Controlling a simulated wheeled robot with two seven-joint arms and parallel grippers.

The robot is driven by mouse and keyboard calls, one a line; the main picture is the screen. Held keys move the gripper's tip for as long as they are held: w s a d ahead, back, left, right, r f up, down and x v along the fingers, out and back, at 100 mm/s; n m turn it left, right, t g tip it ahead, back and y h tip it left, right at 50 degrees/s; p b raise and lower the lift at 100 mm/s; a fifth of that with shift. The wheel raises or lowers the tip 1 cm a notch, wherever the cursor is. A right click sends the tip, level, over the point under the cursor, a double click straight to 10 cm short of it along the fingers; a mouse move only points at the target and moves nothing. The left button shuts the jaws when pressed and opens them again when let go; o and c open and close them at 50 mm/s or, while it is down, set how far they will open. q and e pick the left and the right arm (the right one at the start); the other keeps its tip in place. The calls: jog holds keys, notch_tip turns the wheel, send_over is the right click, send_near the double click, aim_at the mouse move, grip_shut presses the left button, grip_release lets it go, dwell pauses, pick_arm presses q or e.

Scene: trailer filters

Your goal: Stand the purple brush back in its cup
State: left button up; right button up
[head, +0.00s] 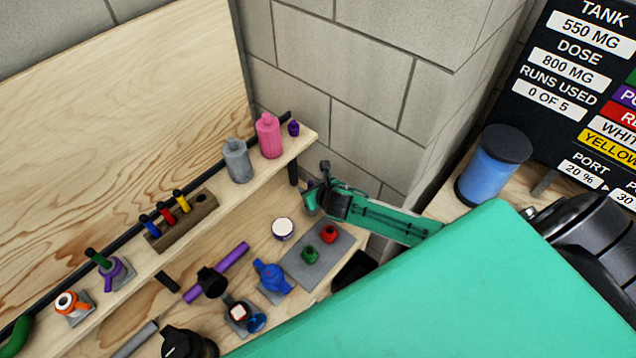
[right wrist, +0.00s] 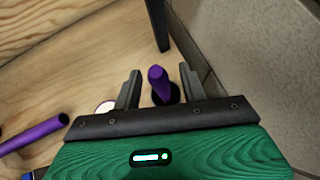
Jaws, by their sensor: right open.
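A purple stick-like piece (right wrist: 158,85), which looks like the brush, stands tilted between the fingers of my right gripper (right wrist: 161,78). A dark round piece (right wrist: 174,94) shows at its lower end; I cannot tell whether this is its cup or its head. The fingers are open, with a gap on both sides of the purple piece. In the head view my right gripper (head: 320,190) is at the right end of the shelves, with a bit of purple (head: 309,184) beside it. My left gripper is not in view.
A purple rod (head: 232,256) lies on the lower shelf. A white round item with a purple rim (head: 283,228) and a grey plate (head: 305,262) with red and green knobs are nearby. Pink (head: 268,138) and grey bottles (head: 237,162) stand above. A block wall (head: 375,115) is close behind.

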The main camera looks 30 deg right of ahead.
jog(key=b+v, duration=0.3)
jog(key=v, duration=1)
jog(key=shift+s+b, duration=0.25)
jog(key=shift+b, duration=0.05)
jog(key=shift+r, duration=0.1)
